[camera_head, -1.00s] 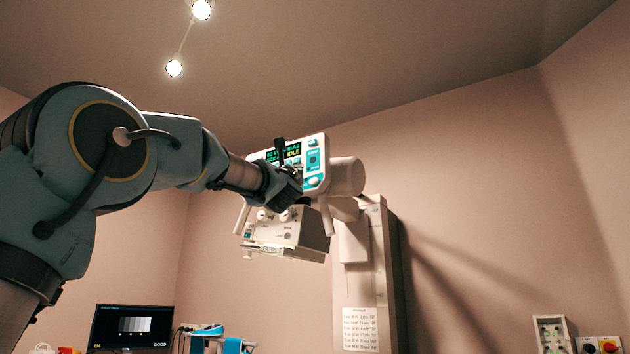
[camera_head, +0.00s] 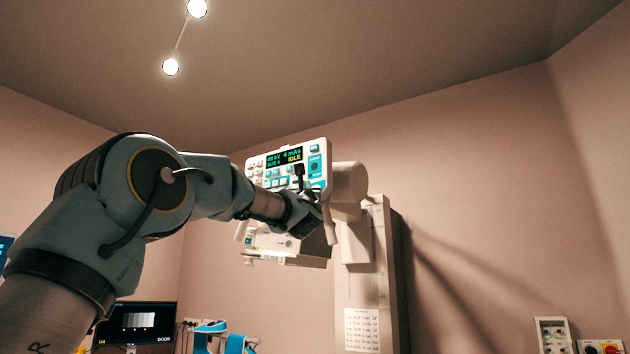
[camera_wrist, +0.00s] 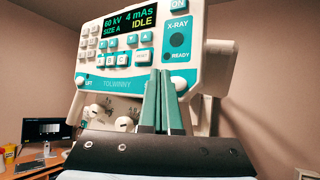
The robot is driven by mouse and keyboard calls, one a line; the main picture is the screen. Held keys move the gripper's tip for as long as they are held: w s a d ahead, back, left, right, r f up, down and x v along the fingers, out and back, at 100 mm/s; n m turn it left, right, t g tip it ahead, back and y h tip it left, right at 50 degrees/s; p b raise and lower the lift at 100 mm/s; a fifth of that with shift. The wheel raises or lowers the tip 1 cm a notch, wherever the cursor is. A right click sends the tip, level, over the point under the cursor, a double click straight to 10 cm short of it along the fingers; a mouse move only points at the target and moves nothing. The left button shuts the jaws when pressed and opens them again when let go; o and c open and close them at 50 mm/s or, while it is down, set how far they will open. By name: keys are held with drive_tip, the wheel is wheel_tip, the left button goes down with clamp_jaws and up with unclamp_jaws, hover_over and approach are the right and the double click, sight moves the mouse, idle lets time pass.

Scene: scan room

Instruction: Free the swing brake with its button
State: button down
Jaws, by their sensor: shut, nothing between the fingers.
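The white control panel (camera_head: 263,162) with teal buttons hangs on the tube head. In the wrist view its panel (camera_wrist: 95,78) display reads 60 kV, 4 mAs, SIZE A, IDLE.
White handles flank the panel, one (camera_head: 329,222) close to my gripper on the right. The collimator box (camera_head: 285,245) hangs below. A tall column (camera_head: 383,250) stands behind to the right. A monitor (camera_head: 138,322) is low at left.

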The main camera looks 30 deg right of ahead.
drive_tip(key=shift+w+d+f, duration=0.1)
drive_tip(key=shift+w+d, duration=0.35)
drive_tip(key=shift+d, duration=0.3)
idle(1.6)
drive_tip(key=shift+w+d, duration=0.2)
drive_tip(key=shift+d, duration=0.15)
drive_tip(key=shift+w+d, duration=0.15)
drive_tip(key=shift+d, duration=0.2)
idle(0.6)
drive_tip(key=shift+a, duration=0.2)
drive_tip(key=shift+s+a+b, duration=0.35)
drive_tip(key=shift+a+b, duration=0.2)
drive_tip(key=shift+b, duration=0.55)
